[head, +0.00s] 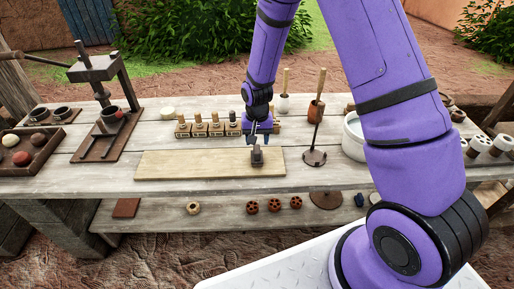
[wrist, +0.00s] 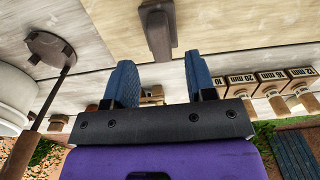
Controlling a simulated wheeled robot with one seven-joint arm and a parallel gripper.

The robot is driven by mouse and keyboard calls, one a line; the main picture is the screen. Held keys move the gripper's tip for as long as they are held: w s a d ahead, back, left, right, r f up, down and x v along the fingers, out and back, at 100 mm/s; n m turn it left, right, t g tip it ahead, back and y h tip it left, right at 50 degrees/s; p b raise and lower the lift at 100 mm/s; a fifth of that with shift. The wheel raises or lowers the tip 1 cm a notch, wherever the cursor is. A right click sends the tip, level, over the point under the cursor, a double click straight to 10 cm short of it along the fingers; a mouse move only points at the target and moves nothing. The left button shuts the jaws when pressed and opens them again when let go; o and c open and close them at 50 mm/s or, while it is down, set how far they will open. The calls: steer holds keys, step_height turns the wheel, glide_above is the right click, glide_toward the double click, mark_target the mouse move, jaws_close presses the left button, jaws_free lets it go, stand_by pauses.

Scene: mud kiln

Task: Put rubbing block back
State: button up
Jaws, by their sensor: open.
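A small dark grey-brown block with a raised handle-like part, which looks like the rubbing block (head: 257,157), sits on the right part of the pale wooden board (head: 190,165). In the wrist view the block (wrist: 157,32) lies beyond the fingertips, roughly midway between them and apart from both. My gripper (head: 260,137) is just behind and above the block in the head view. Its two blue fingers (wrist: 161,75) are spread with nothing held between them.
A row of wooden blocks with mm labels (head: 200,130) stands close behind the board, near my gripper. A disc with an upright rod (head: 314,157) and a white pot (head: 354,138) stand to the right. A press (head: 105,125) and a tray (head: 30,153) are left. The board's left part is clear.

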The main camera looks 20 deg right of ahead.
step_height(320, 180, up, 6)
steer(key=r, duration=0.1)
step_height(320, 180, up, 12)
steer(key=r+t, duration=0.1)
glide_above(257, 149)
steer(key=s+d, duration=0.2)
steer(key=s, duration=0.2)
steer(key=s+d+r+n+t, duration=0.2)
steer(key=s+r, duration=0.5)
steer(key=r, duration=0.2)
steer(key=s+d+r+t, duration=0.1)
steer(key=s+r, duration=0.3)
steer(key=s, duration=0.5)
steer(key=s+d+r+n+t, duration=0.1)
steer(key=s+d+r, duration=0.1)
steer(key=s+r, duration=0.3)
steer(key=shift+s+r+n, duration=0.25)
steer(key=shift+s+n, duration=0.05)
steer(key=shift+s, duration=1.9)
